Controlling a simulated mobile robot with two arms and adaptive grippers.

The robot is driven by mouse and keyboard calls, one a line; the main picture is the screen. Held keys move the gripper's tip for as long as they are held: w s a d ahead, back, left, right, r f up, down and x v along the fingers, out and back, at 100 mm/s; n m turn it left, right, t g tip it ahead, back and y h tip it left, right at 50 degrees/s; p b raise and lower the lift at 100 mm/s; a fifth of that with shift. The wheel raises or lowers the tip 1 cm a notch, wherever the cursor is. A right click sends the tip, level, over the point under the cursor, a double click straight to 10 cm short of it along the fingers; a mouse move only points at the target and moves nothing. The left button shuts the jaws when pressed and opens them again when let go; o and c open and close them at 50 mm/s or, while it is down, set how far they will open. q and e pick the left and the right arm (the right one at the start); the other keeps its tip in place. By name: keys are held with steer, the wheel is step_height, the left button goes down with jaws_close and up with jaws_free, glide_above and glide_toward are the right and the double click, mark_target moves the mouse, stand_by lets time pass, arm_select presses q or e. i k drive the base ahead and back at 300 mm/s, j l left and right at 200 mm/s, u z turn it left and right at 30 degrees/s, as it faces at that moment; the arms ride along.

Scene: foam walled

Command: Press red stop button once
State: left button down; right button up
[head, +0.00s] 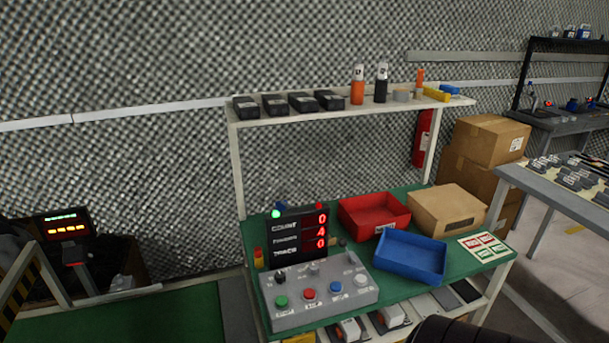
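A grey control box (320,297) sits at the front left of a green-topped workbench (489,263). Its front row has a green button (281,301), a red button (309,294), a blue button (335,287) and a pale grey one (360,279). Knobs or switches stand in the row behind. A black display (299,236) behind the box shows red digits 0, 4 and 0, with a green lamp lit at its top left. Neither gripper shows. A dark rounded part at the bottom edge, right of the box, seems to be my own arm, well apart from the buttons.
A red bin (374,214), a blue bin (409,258) and a cardboard box (446,212) stand right of the control box. A shelf (300,113) with small items runs above the bench. A grey table (545,187) stands to the right.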

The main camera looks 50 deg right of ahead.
mark_target(310, 294)
steer(key=z, duration=1.75)
